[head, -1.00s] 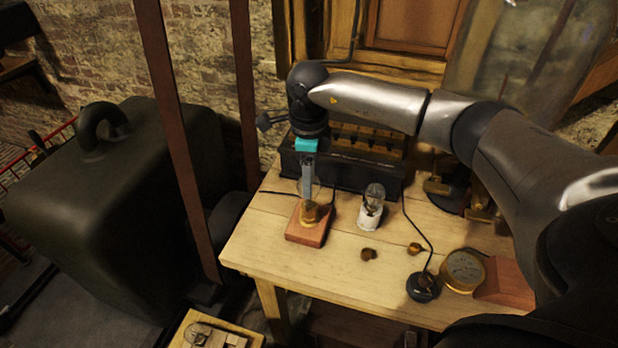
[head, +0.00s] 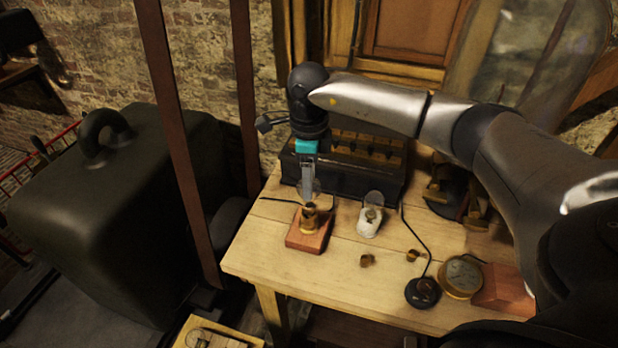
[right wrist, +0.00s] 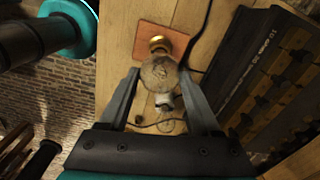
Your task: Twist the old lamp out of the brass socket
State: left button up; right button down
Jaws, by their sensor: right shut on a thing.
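The brass socket (head: 309,218) stands on a small reddish wooden block at the table's left end. In the head view my right gripper (head: 308,192) points straight down over it. Its fingers are shut on the old lamp, a clear glass bulb (head: 317,186) partly hidden by the fingers. In the right wrist view the bulb's round end (right wrist: 159,73) lies between the two fingers, with the brass socket (right wrist: 159,43) beyond it. I cannot tell whether the lamp's base is clear of the socket. A second glass lamp on a white base (head: 370,222) is just to the right. My left gripper is out of view.
A long dark battery case (head: 345,172) stands close behind the socket. Small brass pieces (head: 367,261), a black round switch (head: 422,292) with a cable and a brass gauge (head: 460,277) lie to the right. The table's (head: 300,268) front left is clear.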

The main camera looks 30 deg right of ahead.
jog(key=shift+r, duration=0.45)
jog(key=shift+r+p, duration=2.05)
jog(key=shift+r, duration=0.4)
jog(key=shift+f, duration=0.1)
